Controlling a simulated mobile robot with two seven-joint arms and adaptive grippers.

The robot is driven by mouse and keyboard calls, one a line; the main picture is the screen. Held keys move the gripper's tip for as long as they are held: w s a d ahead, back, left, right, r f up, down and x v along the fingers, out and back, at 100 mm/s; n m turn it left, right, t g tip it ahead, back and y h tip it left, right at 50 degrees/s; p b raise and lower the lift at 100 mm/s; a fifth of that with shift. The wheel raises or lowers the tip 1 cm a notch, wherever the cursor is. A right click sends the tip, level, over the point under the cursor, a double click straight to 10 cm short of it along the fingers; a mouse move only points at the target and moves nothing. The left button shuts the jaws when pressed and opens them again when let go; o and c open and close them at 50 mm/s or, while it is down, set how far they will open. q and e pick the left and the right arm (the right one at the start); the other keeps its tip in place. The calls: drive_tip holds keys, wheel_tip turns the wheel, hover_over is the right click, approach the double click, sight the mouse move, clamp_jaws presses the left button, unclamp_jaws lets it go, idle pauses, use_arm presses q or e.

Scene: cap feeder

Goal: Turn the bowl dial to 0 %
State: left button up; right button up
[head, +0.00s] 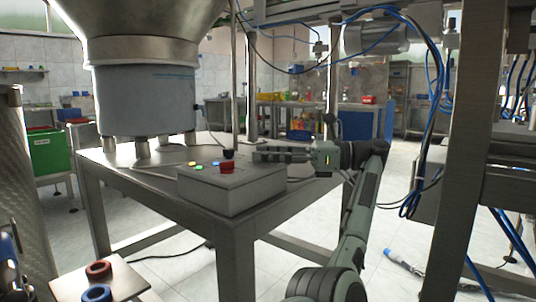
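A grey control box (232,190) sits on the front right of a steel table. On its top are a black knob (228,153), a red button or knob (227,168), and small yellow, green and blue buttons (215,164). I cannot read any dial marking or setting from here.
The large steel bowl (140,20) on its grey drum base (145,100) stands behind left of the box. A thin vertical post (234,80) rises behind the knob. A steel frame post (462,150) with blue hoses stands at right.

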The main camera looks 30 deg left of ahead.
use_arm(q)
drive_tip(key=shift+d+r, duration=0.1)
wheel_tip(320, 180, up, 10)
idle(0.5)
